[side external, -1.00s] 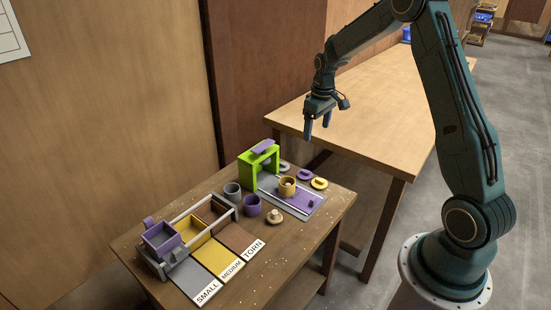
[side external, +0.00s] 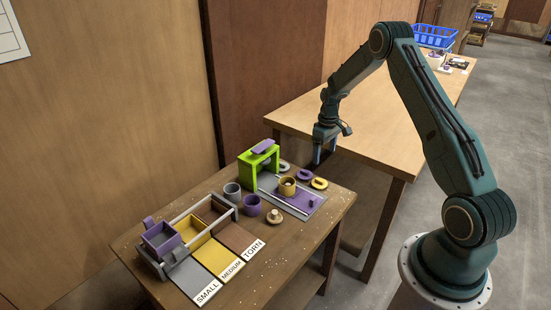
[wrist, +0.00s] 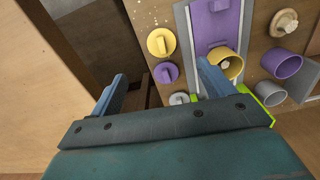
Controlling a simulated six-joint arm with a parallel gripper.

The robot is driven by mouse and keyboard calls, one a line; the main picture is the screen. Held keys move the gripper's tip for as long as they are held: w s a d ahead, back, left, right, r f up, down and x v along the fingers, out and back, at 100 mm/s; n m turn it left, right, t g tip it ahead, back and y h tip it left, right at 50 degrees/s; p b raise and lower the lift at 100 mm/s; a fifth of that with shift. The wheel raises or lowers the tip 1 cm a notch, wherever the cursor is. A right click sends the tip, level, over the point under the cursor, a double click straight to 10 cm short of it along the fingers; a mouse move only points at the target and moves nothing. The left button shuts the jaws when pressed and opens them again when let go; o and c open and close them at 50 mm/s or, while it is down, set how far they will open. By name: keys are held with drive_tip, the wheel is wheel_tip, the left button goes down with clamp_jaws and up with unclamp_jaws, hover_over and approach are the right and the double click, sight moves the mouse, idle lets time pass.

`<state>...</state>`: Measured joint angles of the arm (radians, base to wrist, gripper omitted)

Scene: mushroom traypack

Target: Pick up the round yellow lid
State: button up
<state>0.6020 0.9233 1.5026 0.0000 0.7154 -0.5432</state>
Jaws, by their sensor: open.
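The round yellow lid (side external: 320,183) lies flat on the small brown table, at the end of a row of lids near the table's far right edge. It has a raised bar handle, clear in the wrist view (wrist: 161,42). My gripper (side external: 325,156) is open and empty, in the air above and behind the lids. In the wrist view its fingers (wrist: 162,74) are spread wide, and the yellow lid shows beyond the gap between them. A purple lid (wrist: 167,73) and a grey lid (wrist: 179,99) lie beside it in the row.
A yellow cup (side external: 287,188) with something pale inside stands on the purple and grey slide board beside the lids. A green arch (side external: 259,160), purple cup (side external: 251,205), grey cup (side external: 232,192) and mushroom (side external: 274,217) are nearby. A larger table (side external: 380,110) stands behind.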

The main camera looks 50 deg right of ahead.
hover_over(321, 180)
drive_tip(key=shift+f, duration=3.6)
drive_tip(key=shift+f, duration=2.6)
drive_tip(key=c, duration=1)
